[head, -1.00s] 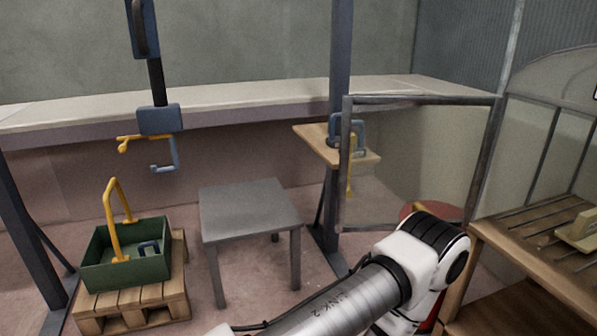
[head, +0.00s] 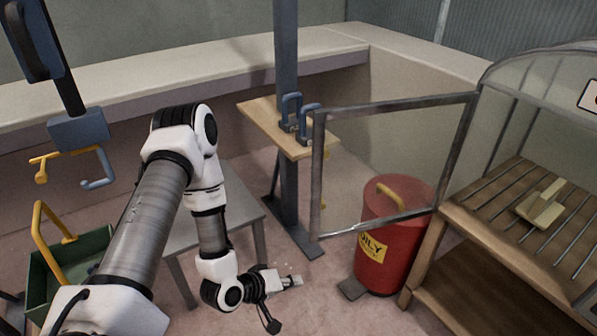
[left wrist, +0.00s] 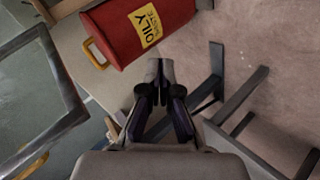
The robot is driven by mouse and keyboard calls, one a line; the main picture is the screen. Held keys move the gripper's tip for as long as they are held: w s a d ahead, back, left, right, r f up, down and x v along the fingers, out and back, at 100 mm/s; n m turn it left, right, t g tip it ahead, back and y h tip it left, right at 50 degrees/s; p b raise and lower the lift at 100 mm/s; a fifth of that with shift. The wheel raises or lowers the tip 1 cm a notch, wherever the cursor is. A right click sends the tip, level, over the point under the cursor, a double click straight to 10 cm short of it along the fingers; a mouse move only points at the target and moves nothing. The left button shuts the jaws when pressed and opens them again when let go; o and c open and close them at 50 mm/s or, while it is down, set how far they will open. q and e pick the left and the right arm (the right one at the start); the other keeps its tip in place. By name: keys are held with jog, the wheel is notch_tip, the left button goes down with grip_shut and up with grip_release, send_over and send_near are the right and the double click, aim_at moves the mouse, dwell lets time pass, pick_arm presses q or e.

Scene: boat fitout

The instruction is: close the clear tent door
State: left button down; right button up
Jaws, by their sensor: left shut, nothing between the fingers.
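The clear tent door (head: 385,165) is a see-through panel in a grey frame. It stands swung open to the left of the clear tent (head: 530,100), hinged at the tent's near left post. Part of its frame also shows at the left of the left wrist view (left wrist: 40,95). My left gripper (head: 298,281) is shut and empty, low in front of the door and to the left of its free lower corner, apart from it. In the left wrist view its fingertips (left wrist: 159,72) are together. My right gripper is not in view.
A red oily-waste bin (head: 395,230) stands behind and below the door. A wooden shelf (head: 290,130) with blue clamps is on a post near the door's free edge. A grey table (head: 180,235) and green crate (head: 40,270) are left. A slatted bench (head: 500,205) is inside the tent.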

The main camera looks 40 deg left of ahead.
pick_arm(q)
jog(key=w+a+r+n+t+p, duration=0.1)
jog(key=a+r+n+t+p, duration=0.15)
jog(key=r, duration=0.35)
jog(key=w+a+r+n+t+y+p, duration=0.1)
jog(key=a+r+n+t+p, duration=0.1)
jog(key=a+r, duration=0.35)
jog(key=w+a+r+n+t+p, duration=0.1)
jog(key=r+n+t+p, duration=0.15)
jog(key=r, duration=0.55)
jog(key=w+d+b, duration=0.4)
jog(key=w, duration=0.4)
jog(key=shift+d+f+t, duration=0.3)
jog(key=shift+f, duration=0.05)
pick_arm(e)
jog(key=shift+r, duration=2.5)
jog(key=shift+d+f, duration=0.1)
